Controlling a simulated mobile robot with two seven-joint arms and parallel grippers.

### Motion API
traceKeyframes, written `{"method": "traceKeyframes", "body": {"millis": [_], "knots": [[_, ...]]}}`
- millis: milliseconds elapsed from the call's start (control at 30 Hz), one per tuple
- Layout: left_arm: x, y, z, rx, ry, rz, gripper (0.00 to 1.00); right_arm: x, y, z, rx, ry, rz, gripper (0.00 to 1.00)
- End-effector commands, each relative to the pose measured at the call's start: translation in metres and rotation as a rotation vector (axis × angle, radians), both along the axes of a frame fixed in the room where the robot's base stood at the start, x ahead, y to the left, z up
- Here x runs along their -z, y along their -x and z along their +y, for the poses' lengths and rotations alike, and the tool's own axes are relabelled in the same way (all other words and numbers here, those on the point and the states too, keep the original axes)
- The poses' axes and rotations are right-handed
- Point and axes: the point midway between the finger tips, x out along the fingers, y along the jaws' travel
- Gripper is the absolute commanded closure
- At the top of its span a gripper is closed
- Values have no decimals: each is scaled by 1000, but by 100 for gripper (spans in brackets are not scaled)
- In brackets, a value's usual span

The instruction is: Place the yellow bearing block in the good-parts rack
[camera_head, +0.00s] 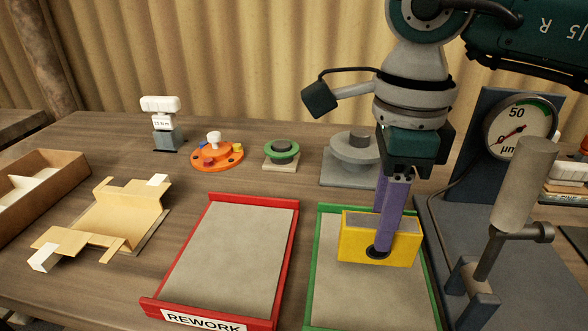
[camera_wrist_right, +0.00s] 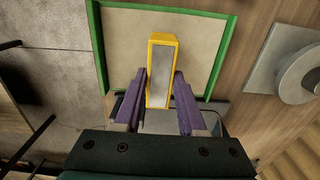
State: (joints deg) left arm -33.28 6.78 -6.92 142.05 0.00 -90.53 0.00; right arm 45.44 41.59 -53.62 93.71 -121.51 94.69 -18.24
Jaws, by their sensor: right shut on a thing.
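The yellow bearing block (camera_head: 352,239) has a grey top face and a dark round bore in its front. My right gripper (camera_head: 386,247) points down with its purple fingers shut on the block. In the right wrist view the block (camera_wrist_right: 160,72) sits between the two purple fingers (camera_wrist_right: 160,90). The block is over the green-edged rack (camera_head: 335,297) with a grey floor; its label is out of view. I cannot tell whether the block touches the rack floor. The rack also shows in the right wrist view (camera_wrist_right: 122,50). My left gripper is out of view.
A red REWORK tray (camera_head: 228,255) lies left of the green rack. A dial gauge stand (camera_head: 490,215) stands close on the right. Behind are a grey round fixture (camera_head: 350,165), a green ring part (camera_head: 281,154) and an orange disc (camera_head: 217,155). A cardboard piece (camera_head: 110,218) lies left.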

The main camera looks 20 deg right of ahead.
Motion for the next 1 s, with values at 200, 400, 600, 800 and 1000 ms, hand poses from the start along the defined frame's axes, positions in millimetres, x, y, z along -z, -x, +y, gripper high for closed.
{"method": "traceKeyframes", "body": {"millis": [200, 400, 600, 800, 1000], "knots": [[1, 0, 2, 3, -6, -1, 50, 22, -1, 0, 0, -1, -2, 100], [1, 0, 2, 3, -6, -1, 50, 22, -1, 0, 0, -1, -3, 100], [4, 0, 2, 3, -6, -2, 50, 25, 0, 0, 0, 0, -1, 55], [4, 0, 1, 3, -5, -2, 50, 25, 0, 0, 0, 0, 0, 32], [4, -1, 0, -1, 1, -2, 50, 25, 0, 0, 0, 0, 0, 31]]}}
